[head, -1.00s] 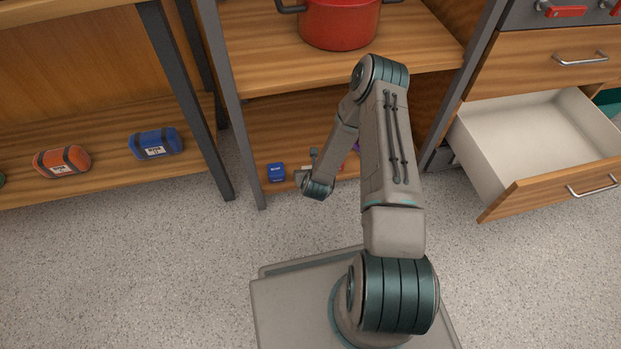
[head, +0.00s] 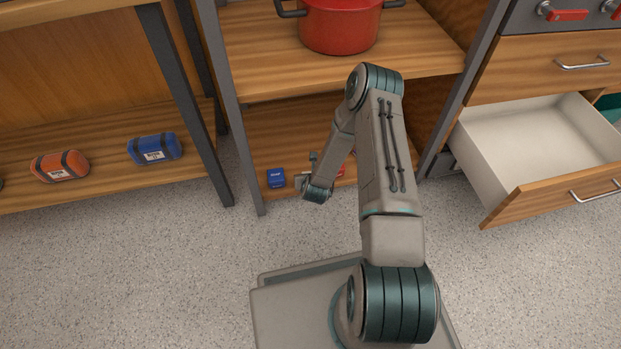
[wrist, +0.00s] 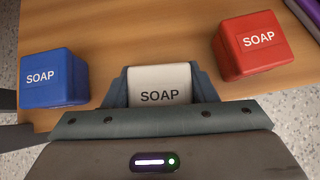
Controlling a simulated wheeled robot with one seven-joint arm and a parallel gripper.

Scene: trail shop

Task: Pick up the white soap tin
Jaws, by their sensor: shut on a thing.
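The white soap tin (wrist: 160,88), labelled SOAP, sits between the two fingers of my gripper (wrist: 160,80) in the wrist view. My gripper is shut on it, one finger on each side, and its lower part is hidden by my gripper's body. In the head view my gripper (head: 308,176) is at the front of the low shelf, just right of the blue tin, and the white tin is mostly hidden there. I cannot tell whether the tin still touches the shelf.
A blue soap tin (wrist: 54,78) stands left and a red soap tin (wrist: 247,46) stands right on the wooden shelf (wrist: 150,30). A purple item (wrist: 303,14) lies beyond the red one. A red pot (head: 340,25) stands on the shelf above. An open drawer (head: 535,150) juts out at right.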

